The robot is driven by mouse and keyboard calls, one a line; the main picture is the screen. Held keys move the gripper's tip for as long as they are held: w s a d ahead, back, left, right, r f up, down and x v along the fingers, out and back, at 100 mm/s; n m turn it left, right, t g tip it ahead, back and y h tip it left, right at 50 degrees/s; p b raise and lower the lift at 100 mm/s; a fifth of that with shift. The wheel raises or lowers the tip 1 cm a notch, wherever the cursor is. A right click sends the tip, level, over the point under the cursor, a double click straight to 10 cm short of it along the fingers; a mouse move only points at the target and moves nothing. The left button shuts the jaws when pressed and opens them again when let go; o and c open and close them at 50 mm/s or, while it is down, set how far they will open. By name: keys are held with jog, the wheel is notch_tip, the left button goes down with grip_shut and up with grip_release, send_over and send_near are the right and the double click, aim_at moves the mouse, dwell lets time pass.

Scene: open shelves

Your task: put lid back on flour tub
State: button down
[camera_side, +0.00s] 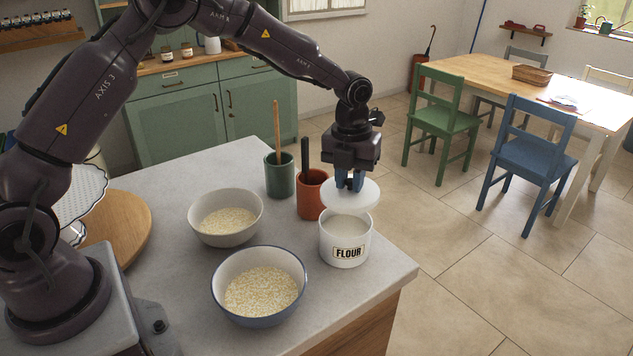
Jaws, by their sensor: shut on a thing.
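The flour tub (345,248) is a white round container with a black "FLOUR" label, standing upright near the right edge of the counter. Its top is open and white flour shows inside. The lid (352,195) is a white disc. My gripper (349,183) is shut on the lid from above and holds it above the tub. A gap shows between the lid and the tub rim at the front. The lid sits slightly to the right of and behind the tub's opening in this view. The part of the lid between the fingers is hidden.
An orange-red cup (312,196) with a dark handle stands close behind-left of the tub. A green cup (279,177) holds a wooden spoon. A grey bowl (213,234) and a blue-rimmed bowl (233,311), both with grain, stand left. The counter edge is close on the right.

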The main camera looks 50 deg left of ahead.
jog(key=shift+w+a+r, duration=0.15)
jog(key=shift+a+r, duration=0.05)
jog(key=shift+r, duration=0.05)
jog(key=shift+f, duration=3.2)
jog(key=shift+s+f, duration=0.15)
jog(key=shift+s, duration=0.05)
jog(key=shift+c, duration=2.2)
grip_release()
jog(key=shift+r, duration=3.5)
